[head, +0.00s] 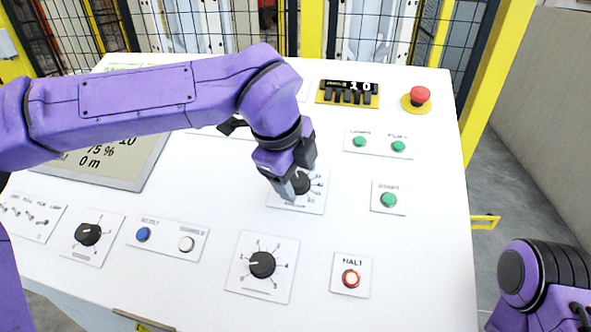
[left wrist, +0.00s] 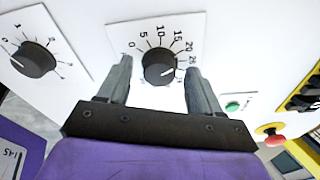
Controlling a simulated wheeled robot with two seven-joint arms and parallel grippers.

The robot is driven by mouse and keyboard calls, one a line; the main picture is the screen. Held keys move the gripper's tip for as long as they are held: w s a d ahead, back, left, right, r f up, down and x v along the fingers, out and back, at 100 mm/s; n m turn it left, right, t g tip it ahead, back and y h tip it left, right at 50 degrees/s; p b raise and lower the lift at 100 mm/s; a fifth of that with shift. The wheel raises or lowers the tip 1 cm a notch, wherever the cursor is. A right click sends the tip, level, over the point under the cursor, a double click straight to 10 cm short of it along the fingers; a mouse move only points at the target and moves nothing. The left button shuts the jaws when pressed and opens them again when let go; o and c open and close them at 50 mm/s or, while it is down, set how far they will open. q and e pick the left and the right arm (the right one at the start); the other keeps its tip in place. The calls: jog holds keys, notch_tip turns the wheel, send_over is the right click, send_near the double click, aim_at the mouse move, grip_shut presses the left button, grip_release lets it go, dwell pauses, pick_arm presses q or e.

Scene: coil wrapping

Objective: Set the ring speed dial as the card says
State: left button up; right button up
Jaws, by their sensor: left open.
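A black dial (head: 301,184) on a white plate sits in the middle of the sloping panel, partly covered by my left gripper (head: 292,184). In the left wrist view the same dial (left wrist: 160,67) has a scale rising from 0 in steps of five. Its white pointer line points to the right, toward the high end past 25. My left gripper (left wrist: 162,84) is open, with one finger on each side of the dial; I cannot tell whether they touch it. The dial's name is unreadable. I cannot make out a card. My right gripper is out of view; only part of that arm shows.
Other dials are at the front (head: 262,264) and left (head: 88,234). A red mushroom button (head: 419,95) stands at the back right. A green button (head: 388,200) and the HALT button (head: 351,278) are to the right. A display screen (head: 150,165) is partly behind my left arm.

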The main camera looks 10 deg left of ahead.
pick_arm(q)
jog(key=shift+f, duration=0.1)
jog(key=c, duration=1.1)
jog(key=shift+o, duration=0.2)
